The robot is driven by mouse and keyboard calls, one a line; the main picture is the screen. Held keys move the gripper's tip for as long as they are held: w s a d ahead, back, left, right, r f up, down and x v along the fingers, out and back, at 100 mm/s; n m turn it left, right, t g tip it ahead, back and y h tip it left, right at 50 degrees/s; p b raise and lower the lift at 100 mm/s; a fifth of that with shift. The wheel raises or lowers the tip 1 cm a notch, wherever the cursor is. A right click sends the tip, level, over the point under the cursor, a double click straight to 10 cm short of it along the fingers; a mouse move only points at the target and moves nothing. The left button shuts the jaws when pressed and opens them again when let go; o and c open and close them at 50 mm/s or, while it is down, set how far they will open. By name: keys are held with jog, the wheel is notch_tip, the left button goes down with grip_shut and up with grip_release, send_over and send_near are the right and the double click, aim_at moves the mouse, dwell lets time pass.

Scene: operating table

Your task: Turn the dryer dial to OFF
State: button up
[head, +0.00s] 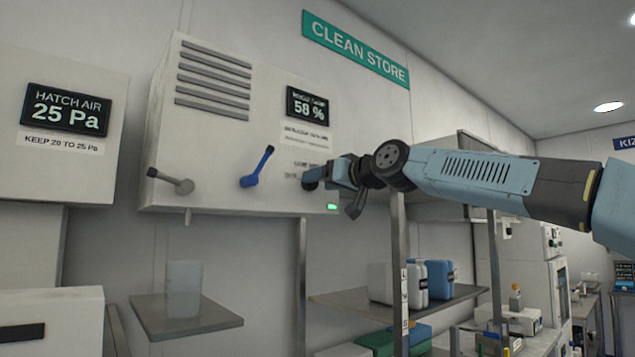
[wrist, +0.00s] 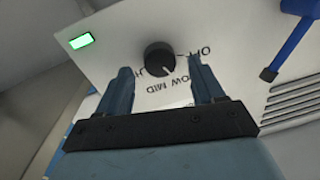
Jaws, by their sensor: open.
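The dryer dial (wrist: 159,58) is a round black knob on the pale dryer panel in the wrist view. A small light mark shows at its lower edge, towards the word LOW; its exact setting is hard to read. The words OFF, LOW and MID stand tilted around it. My gripper (wrist: 160,68) is open, with one blue finger on each side of the dial. I cannot tell whether the fingers touch it. In the head view my gripper (head: 327,178) reaches the front of the dryer (head: 225,140) from the right and partly hides the dial (head: 309,180).
A blue lever (head: 257,168) and a grey lever (head: 171,181) stick out left of the dial. A green lamp (wrist: 81,41) glows near it. A display (head: 310,106) above reads 58 %. Shelves with boxes (head: 438,280) stand below my arm.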

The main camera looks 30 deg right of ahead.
jog(key=shift+w+a, duration=0.2)
jog(key=shift+w, duration=0.45)
jog(key=c, duration=1)
jog(key=shift+c, duration=0.2)
